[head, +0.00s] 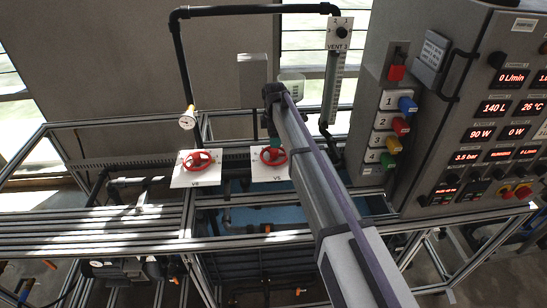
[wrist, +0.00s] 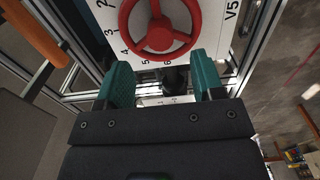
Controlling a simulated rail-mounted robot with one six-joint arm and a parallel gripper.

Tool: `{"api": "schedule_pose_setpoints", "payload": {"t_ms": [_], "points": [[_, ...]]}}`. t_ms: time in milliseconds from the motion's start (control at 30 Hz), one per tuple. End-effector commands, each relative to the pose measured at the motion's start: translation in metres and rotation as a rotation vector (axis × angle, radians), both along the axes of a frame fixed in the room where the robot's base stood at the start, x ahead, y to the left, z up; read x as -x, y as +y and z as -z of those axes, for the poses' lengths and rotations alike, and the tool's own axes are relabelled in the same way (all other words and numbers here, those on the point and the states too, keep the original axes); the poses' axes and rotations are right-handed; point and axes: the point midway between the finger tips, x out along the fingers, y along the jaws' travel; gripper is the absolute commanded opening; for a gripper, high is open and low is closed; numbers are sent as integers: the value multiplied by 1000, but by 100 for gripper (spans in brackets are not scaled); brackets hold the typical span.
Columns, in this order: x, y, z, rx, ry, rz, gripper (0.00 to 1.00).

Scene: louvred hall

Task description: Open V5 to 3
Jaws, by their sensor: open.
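The V5 valve has a red handwheel (head: 273,156) on a white plate (head: 258,173), in the middle of the head view. In the wrist view the V5 handwheel (wrist: 160,28) is at the top, partly cut off. Its plate (wrist: 222,38) carries the V5 label and a printed scale; 2 to 6 are readable along the left and near edge. I cannot tell which number the wheel points at. My gripper (wrist: 162,82) is open, its two teal fingers apart and empty, near the wheel's near side. In the head view my arm covers part of the plate.
A second red handwheel (head: 198,161) on its own white plate stands left of V5. A control cabinet (head: 455,110) with displays and coloured buttons is at the right. Metal frame rails (head: 90,222) run around.

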Motion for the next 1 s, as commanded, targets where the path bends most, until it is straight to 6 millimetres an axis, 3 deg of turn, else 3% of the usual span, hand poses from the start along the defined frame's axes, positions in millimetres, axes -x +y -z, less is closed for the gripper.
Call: {"api": "schedule_pose_setpoints", "payload": {"t_ms": [33,367,433,700,967,1000], "points": [[0,0,16,0,0,0,62],[0,0,62,0,0,1,62],[0,0,52,0,0,1,62],[0,0,70,0,0,1,62],[1,0,71,0,1,1,62],[1,0,72,0,1,1,49]]}}
